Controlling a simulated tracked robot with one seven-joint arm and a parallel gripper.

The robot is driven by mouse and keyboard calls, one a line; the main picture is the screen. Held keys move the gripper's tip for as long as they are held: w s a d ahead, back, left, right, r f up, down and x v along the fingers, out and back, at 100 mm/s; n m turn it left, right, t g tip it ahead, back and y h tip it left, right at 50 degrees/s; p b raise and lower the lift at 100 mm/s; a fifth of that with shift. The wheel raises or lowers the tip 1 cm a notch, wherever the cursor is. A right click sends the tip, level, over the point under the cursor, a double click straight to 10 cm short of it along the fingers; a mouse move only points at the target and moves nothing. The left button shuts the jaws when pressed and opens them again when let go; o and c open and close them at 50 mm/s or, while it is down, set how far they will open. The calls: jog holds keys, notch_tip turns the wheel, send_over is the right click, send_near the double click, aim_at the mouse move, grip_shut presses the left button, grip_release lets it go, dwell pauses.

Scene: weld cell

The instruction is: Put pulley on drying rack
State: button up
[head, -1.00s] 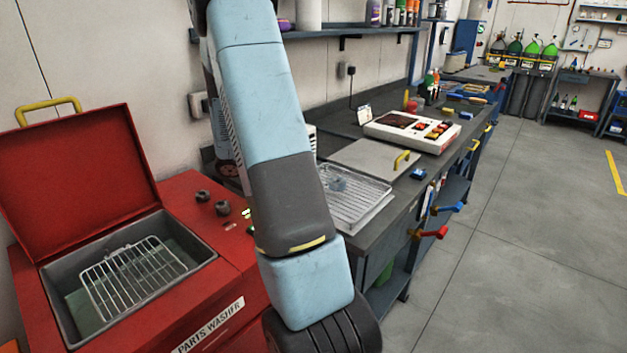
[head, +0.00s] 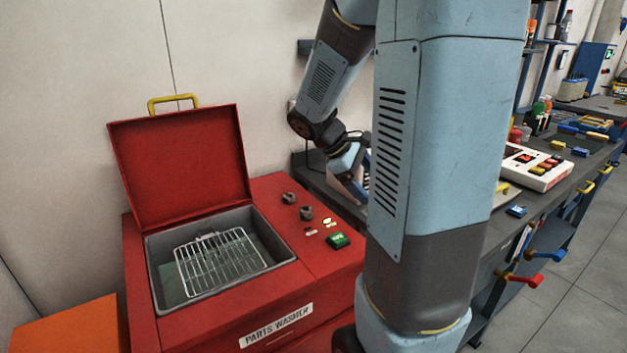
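My gripper (head: 352,182) shows in the head view behind my large arm links, low over the near end of the workbench. It points downward. Its fingertips are partly hidden, so I cannot tell whether it is open or holds anything. I cannot make out a pulley now. The wire rack on its tray on the bench, with a small blue-grey piece on it, showed earlier; my arm now covers that place. A wire basket (head: 218,262) sits inside the open parts washer (head: 285,312), and no part is visible on it.
The washer's red lid (head: 180,165) stands raised. Two dark knob-like pieces (head: 306,213) and a green button (head: 338,241) are on its top. Handles jut from the bench front. An orange surface (head: 68,328) is at lower left.

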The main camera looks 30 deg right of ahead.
jog(key=s+a+r+m+t+y, duration=0.3)
jog(key=s+a+r+t, duration=0.1)
jog(key=a, duration=0.6)
jog(key=s+a+r+m+t+y, duration=0.3)
jog(key=s+a+r+t+y, duration=0.1)
jog(key=a, duration=0.5)
jog(key=shift+s+a+r+t, duration=0.4)
jog(key=shift+s+r, duration=0.5)
jog(key=shift+s, duration=0.2)
